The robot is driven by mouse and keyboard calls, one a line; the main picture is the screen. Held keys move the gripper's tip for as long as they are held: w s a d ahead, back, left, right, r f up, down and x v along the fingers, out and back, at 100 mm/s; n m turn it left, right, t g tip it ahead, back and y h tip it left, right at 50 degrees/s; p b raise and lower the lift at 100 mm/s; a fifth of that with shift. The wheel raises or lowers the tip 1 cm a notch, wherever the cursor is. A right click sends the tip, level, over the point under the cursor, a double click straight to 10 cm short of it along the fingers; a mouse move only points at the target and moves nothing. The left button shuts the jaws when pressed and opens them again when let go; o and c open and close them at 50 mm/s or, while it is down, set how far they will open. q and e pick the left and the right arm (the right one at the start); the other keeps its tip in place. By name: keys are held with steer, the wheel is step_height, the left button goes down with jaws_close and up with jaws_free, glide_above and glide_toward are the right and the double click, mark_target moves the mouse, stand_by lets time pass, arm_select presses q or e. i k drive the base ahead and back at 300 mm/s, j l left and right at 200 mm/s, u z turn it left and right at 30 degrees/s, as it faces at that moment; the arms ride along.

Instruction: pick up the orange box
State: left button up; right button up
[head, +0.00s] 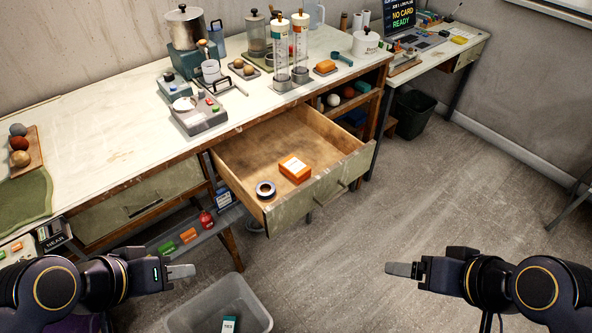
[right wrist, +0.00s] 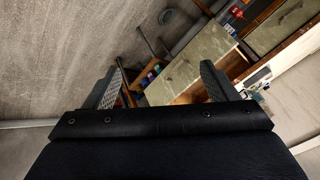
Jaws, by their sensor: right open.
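A dark roll of tape (head: 265,189) lies in the same drawer, to the left of the box. My left gripper (head: 182,271) is in front of the bench, below and left of the drawer, apart from the box; whether its jaws are parted does not show. My right gripper (head: 402,269) is over the floor to the right of the drawer. In the right wrist view its two fingers (right wrist: 160,88) stand wide apart with nothing between them.
The bench top (head: 95,150) holds a scale (head: 199,114), a pot and glass cylinders. A grey plastic bin (head: 200,310) stands at the bottom, near my left gripper. A dark waste bin (head: 413,113) is at the right. The floor (head: 430,200) right of the drawer is clear.

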mark_target(291, 166)
steer(key=i+l, duration=0.25)
steer(key=l, duration=0.15)
steer(key=i+l, duration=0.25)
steer(key=l, duration=0.15)
steer(key=i+l+u, duration=0.1)
steer(key=u, duration=1.65)
